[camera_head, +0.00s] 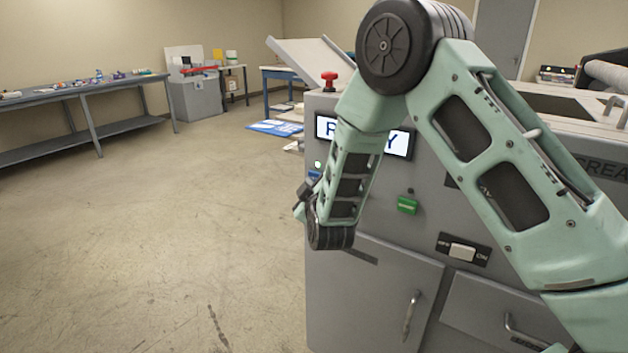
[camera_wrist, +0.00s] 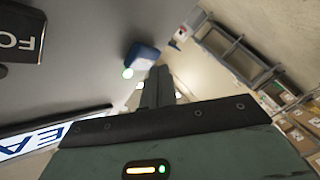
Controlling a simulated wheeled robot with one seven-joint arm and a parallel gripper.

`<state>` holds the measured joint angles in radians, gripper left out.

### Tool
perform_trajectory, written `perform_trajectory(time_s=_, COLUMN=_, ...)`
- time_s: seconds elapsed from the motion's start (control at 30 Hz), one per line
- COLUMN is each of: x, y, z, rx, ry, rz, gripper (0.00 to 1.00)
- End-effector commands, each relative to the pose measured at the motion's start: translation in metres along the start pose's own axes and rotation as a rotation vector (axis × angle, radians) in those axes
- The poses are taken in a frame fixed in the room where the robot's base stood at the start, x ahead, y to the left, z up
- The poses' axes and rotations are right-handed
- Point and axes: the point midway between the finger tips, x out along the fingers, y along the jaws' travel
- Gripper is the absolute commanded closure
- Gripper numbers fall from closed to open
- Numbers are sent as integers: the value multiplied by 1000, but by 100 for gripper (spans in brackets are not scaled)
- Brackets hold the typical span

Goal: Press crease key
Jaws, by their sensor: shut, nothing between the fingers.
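The grey machine (camera_head: 375,285) carries a green key (camera_head: 407,205) on its front, below a dark indicator. A blue key (camera_wrist: 142,55) stands out from the panel in the wrist view, beside a lit green-white lamp (camera_wrist: 128,73). My gripper (camera_wrist: 156,85) is shut and empty, its tips close to the blue key; I cannot tell whether they touch. In the head view, my gripper is mostly hidden by my arm at the machine's left edge. No readable key label says crease; a label beginning "FO" (camera_wrist: 20,45) is upside down in the wrist view.
A lit display (camera_head: 398,143) is partly behind my arm. A red mushroom button (camera_head: 329,80) stands on top of the machine. An OFF/ON rocker switch (camera_head: 462,252) sits low on the front. A grey bench (camera_head: 80,87) stands far left; the floor between is clear.

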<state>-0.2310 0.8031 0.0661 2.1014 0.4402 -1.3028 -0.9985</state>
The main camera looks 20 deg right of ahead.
Motion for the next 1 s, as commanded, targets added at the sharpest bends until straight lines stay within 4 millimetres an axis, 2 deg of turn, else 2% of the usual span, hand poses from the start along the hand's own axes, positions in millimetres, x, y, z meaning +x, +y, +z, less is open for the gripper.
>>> perform_trajectory(time_s=0.37, x=-3, y=-3, z=-2, rx=0, ry=0, rz=0, gripper=100)
perform_trajectory(time_s=1.0, x=-42, y=-31, z=-30, rx=0, ry=0, rz=-1, gripper=100)
